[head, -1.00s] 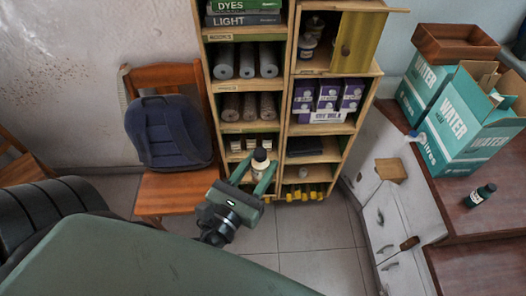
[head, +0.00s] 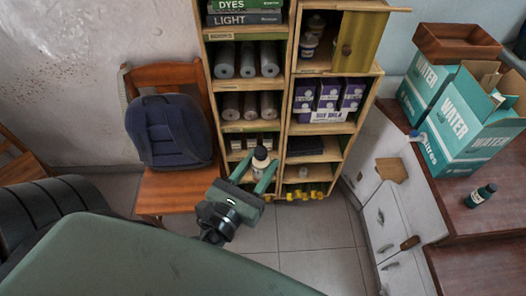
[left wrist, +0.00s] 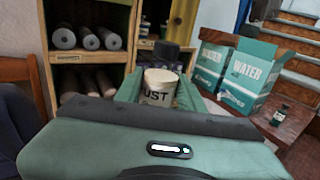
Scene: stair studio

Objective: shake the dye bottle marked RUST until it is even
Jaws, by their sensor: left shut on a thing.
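The dye bottle (head: 260,160) has a pale body and a dark cap and stands upright between the fingers of my left gripper (head: 254,174), which is shut on it. The bottle's contents cannot be seen. My right gripper does not show in either view.
A wooden shelf (head: 291,130) with rolls and boxes stands behind the bottle. A chair (head: 176,205) with a blue backpack (head: 168,133) is to its left. At right, a dark bottle (head: 481,193) stands on a brown step near the WATER boxes (head: 468,122). Tiled floor (head: 305,240) is clear.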

